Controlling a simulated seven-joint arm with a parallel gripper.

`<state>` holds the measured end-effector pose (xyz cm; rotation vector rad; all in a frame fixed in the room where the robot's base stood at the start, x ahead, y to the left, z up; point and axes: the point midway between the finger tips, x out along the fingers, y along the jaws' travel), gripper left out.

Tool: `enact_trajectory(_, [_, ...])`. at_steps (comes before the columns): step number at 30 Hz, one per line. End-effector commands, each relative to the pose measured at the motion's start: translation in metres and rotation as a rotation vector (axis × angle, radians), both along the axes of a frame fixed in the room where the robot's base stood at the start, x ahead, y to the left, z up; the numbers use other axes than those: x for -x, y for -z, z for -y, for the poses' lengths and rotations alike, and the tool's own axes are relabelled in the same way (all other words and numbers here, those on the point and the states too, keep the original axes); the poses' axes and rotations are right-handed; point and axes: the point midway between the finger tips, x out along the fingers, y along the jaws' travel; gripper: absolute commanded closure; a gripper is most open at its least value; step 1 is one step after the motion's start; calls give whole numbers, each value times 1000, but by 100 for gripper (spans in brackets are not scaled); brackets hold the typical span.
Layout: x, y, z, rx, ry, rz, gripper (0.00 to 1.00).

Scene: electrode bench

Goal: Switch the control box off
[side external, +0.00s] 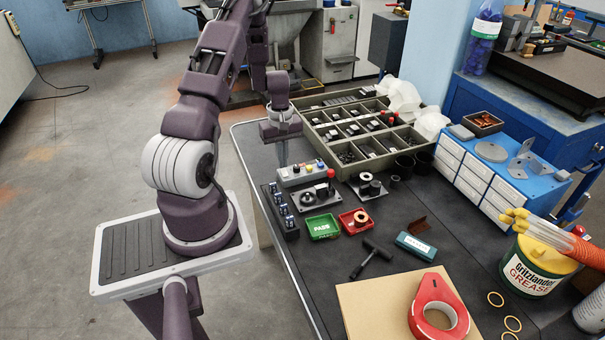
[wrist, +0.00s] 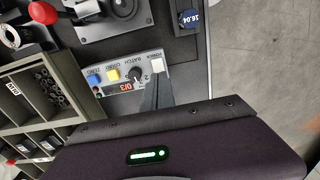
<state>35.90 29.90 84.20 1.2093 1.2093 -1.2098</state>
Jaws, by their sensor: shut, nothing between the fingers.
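The control box (side external: 305,174) is a small grey box with coloured buttons near the table's left edge. My gripper (side external: 283,163) points down over the left end of the box, shut and empty. In the wrist view its dark fingers (wrist: 161,78) end right beside the white switch and hide part of the panel. I cannot tell whether they touch it.
A compartment tray (side external: 370,160) stands behind the box. The table edge and open floor are to the left.

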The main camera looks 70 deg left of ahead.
Motion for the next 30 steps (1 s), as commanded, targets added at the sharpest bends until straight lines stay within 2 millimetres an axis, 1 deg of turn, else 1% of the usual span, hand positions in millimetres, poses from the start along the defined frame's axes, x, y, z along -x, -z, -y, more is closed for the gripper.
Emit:
enact_trajectory(26, [0,13,0,0,0,0,100])
enact_trajectory(30, [0,9,0,-1,0,1,100])
